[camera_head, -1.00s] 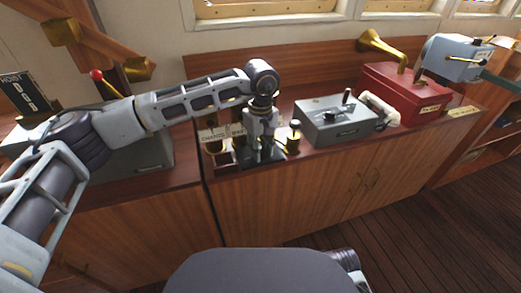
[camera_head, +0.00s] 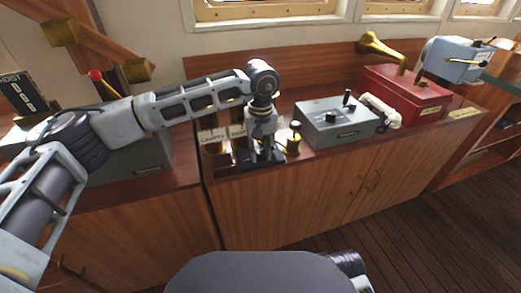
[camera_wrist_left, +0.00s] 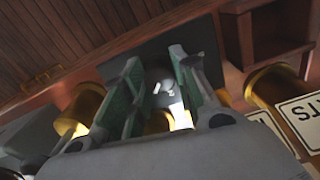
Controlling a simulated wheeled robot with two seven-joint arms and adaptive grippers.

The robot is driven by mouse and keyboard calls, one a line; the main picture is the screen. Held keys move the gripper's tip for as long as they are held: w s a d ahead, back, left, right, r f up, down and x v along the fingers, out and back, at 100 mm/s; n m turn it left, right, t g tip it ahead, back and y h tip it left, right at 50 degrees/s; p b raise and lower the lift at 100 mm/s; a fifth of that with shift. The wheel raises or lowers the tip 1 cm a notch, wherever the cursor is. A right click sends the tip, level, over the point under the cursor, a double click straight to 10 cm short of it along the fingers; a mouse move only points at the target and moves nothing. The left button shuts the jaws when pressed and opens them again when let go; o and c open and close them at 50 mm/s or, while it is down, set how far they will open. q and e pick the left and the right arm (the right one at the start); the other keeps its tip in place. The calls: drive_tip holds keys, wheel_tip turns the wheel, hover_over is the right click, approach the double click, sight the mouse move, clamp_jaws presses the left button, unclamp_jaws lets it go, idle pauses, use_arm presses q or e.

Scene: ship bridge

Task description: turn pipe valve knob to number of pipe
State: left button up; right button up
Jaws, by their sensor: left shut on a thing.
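My left gripper (camera_head: 262,155) points down at the counter's front edge, among brass pipe-like cylinders. In the left wrist view, its two green-padded fingers (camera_wrist_left: 155,90) stand either side of a small pale metal knob (camera_wrist_left: 167,88) on a dark plate (camera_wrist_left: 190,50). The gripper is shut on this knob; the exact contact is partly hidden. A brass cylinder (camera_head: 293,144) stands just right of the gripper. Brass cylinders with white labels, one reading CHARTS (camera_head: 212,136), stand to its left. No pipe number is readable.
A grey control box (camera_head: 335,122) with a lever and a white handset (camera_head: 381,110) stand right of the gripper. A red box (camera_head: 405,95) with a brass horn is farther right. Another grey box (camera_head: 150,152) lies left, under my arm. The floor in front is clear.

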sight(261, 151)
use_arm(q)
drive_tip(key=o, duration=1.1)
drive_tip(key=shift+c, duration=0.2)
drive_tip(key=shift+r, duration=0.1)
wheel_tip(261, 151, up, 12)
idle(0.4)
